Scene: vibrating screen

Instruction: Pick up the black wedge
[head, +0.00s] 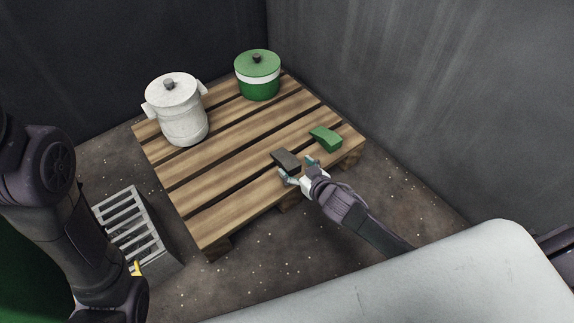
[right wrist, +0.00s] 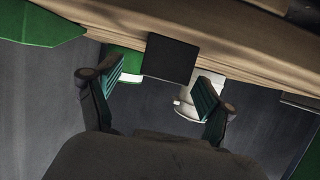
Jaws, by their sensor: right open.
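The black wedge (head: 286,159) lies on the wooden pallet near its front right edge. My right gripper (head: 296,167) is open, just in front of the wedge, with its fingertips spread to either side of the near end. In the right wrist view the wedge (right wrist: 171,58) shows as a dark block ahead of and between the two open fingers (right wrist: 162,80). Nothing is held, and a small gap seems to remain. My left arm shows at the left of the head view, but its gripper is not in view.
A green wedge (head: 326,139) lies just right of the black one on the pallet (head: 210,205). A white pot (head: 181,112) and a green pot (head: 258,78) stand at the back. A grey slatted grate (head: 130,225) is on the floor at left. Walls close off the back and right.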

